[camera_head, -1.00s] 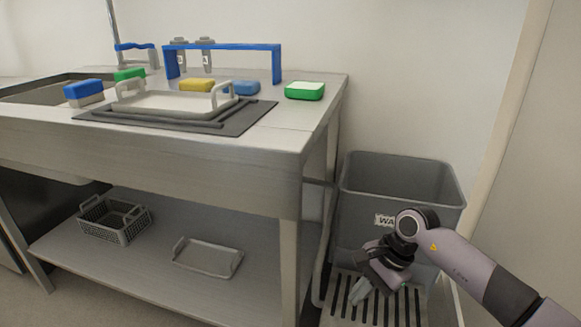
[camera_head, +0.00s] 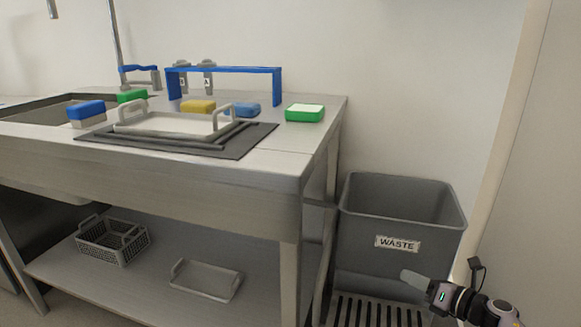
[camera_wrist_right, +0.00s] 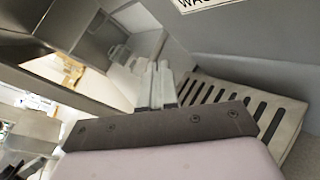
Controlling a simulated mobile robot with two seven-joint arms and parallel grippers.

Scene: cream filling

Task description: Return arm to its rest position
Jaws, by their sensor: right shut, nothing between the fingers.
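My right gripper (camera_head: 415,280) is at the lower right of the head view, in front of the grey waste bin (camera_head: 400,262). Its fingers are shut with nothing between them and point to the left. In the right wrist view the closed fingers (camera_wrist_right: 156,85) point away, with the slatted grate (camera_wrist_right: 235,105) to their right. My right arm enters from the bottom right of the head view. My left gripper is not in either view.
A steel counter (camera_head: 300,165) holds a tray (camera_head: 165,122) on a dark mat, several sponges and a blue rack (camera_head: 225,70). A basket (camera_head: 112,240) and a tray (camera_head: 207,280) lie on its lower shelf. A wall panel (camera_head: 530,200) stands close on the right.

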